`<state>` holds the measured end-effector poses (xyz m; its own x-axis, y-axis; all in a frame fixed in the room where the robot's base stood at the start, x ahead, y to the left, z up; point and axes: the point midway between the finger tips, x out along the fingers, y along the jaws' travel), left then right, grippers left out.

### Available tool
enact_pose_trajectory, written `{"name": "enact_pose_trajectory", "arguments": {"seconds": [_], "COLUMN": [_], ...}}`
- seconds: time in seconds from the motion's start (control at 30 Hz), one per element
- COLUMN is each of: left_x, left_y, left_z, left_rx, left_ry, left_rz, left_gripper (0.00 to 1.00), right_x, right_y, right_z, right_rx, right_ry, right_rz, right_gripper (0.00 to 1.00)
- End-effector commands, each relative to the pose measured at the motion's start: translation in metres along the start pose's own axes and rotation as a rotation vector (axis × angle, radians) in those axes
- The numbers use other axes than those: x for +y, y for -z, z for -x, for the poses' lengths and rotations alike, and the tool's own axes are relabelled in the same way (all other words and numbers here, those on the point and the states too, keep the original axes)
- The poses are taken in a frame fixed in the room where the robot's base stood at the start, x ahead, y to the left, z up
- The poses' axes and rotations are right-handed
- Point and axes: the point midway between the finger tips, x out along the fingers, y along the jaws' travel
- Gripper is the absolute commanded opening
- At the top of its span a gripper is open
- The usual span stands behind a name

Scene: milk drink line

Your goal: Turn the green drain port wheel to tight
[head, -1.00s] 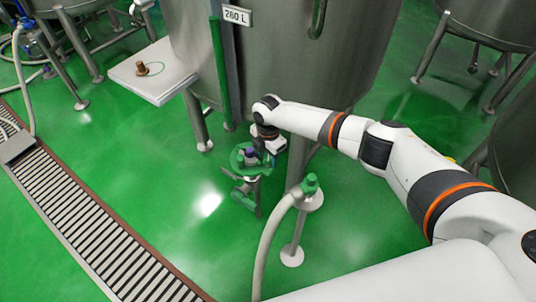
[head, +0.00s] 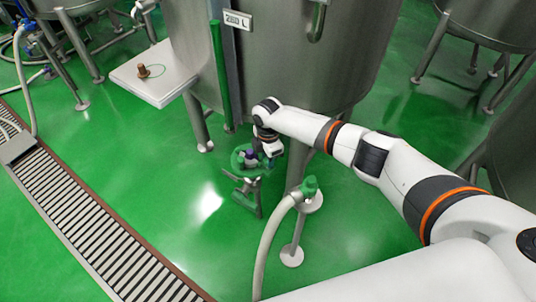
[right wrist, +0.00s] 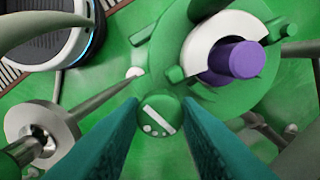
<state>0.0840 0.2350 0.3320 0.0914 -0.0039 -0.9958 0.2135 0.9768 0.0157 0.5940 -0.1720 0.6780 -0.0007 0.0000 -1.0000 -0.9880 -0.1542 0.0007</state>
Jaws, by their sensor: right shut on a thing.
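The green drain port wheel (head: 238,160) sits low below the front of the big steel tank. It also shows in the right wrist view as a lugged green body (right wrist: 190,52) around a white ring with a purple centre (right wrist: 240,58). My right gripper (head: 259,159) reaches down to it from the right. In the right wrist view my two teal fingers (right wrist: 157,105) close on a round green knob (right wrist: 158,120) with a white bar and dots, which looks joined to the wheel. The contact faces are partly hidden. My left gripper is not in view.
The steel tank (head: 285,55) stands right behind the wheel, with legs on both sides. A pale hose with a green fitting (head: 309,186) stands to the right. A white shelf (head: 170,85) is at upper left. A floor drain grate (head: 90,240) runs at left. Green floor between is clear.

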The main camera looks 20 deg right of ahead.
Motion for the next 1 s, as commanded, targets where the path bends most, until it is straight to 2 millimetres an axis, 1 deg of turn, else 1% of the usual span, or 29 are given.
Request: {"name": "enact_pose_trajectory", "arguments": {"seconds": [0.03,0.2,1.0], "left_x": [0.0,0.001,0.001], "left_y": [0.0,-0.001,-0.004], "left_z": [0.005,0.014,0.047], "left_rx": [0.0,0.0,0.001], "left_ry": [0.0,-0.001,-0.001], "left_rz": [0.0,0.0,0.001], "left_gripper": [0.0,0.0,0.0], "right_x": [0.0,0.0,-0.002], "right_y": [-0.001,-0.001,0.0], "right_z": [0.003,0.003,0.003], "right_rx": [-0.002,-0.002,-0.002], "right_ry": [-0.001,-0.002,-0.001], "right_rz": [-0.045,-0.207,-0.967], "right_gripper": [0.07,0.07,0.07]}}
